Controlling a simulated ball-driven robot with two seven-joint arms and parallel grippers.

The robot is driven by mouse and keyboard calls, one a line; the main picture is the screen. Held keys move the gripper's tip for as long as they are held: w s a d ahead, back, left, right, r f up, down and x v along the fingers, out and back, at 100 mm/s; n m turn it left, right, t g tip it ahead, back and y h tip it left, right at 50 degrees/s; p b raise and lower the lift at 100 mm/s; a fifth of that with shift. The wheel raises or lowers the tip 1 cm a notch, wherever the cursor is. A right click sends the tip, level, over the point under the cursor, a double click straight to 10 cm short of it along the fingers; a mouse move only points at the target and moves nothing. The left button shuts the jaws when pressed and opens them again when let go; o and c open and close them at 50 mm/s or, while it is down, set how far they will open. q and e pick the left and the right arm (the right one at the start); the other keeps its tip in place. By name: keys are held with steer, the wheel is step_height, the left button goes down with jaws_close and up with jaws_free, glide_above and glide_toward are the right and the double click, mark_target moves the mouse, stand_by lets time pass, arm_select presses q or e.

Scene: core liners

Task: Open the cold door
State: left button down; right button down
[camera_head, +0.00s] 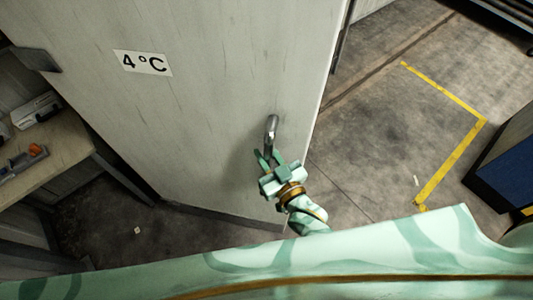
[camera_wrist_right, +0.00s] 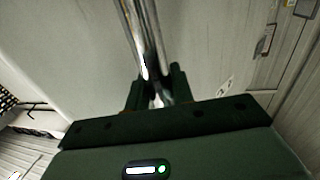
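The cold door is a pale grey, scuffed panel (camera_head: 210,110) with a "4°C" label (camera_head: 142,63) on its upper left. A shiny metal bar handle (camera_head: 271,128) stands upright near its right edge. The handle also fills the middle of the right wrist view (camera_wrist_right: 146,35). My right gripper (camera_head: 268,156) is at the handle's lower end, one green finger on each side. In the right wrist view its dark fingers (camera_wrist_right: 158,88) lie close against the bar, shut on it. My left gripper is not in view. I cannot tell whether the door is ajar.
A wooden bench (camera_head: 60,145) with tools on it stands at the left. Right of the door is open concrete floor with a yellow line (camera_head: 455,160). A dark blue box (camera_head: 510,165) stands at the far right.

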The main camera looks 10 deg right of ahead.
steer(key=c, duration=1.5)
jaws_free()
steer(key=shift+s+d, duration=0.1)
steer(key=shift+s, duration=0.1)
